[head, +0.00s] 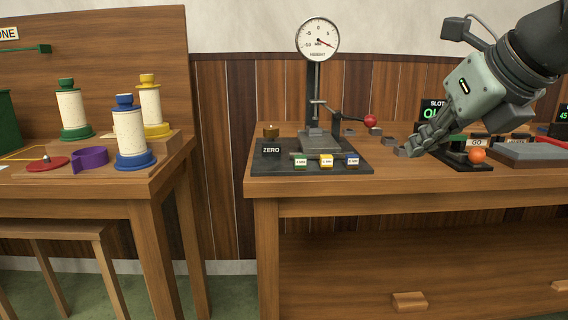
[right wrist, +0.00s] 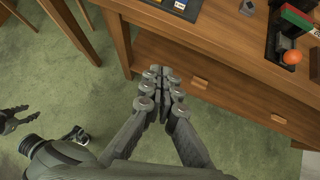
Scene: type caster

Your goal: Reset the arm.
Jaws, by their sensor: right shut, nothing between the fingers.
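My right gripper (head: 410,150) comes in from the upper right in the head view, its fingers pointing down and left. In that view its fingertips overlap the right bench top. In the right wrist view the gripper (right wrist: 162,72) has its fingers together, with nothing between them. There it shows over the floor and the bench's front, apart from the objects on top. My left gripper is not seen in the head view.
The right bench (head: 350,190) carries a height gauge (head: 318,40) with a red-knobbed lever (head: 370,120), a ZERO plate (head: 271,150), and an orange ball (head: 478,156). A left table (head: 100,185) holds several spools and a purple ring (head: 90,157). A gap separates the tables.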

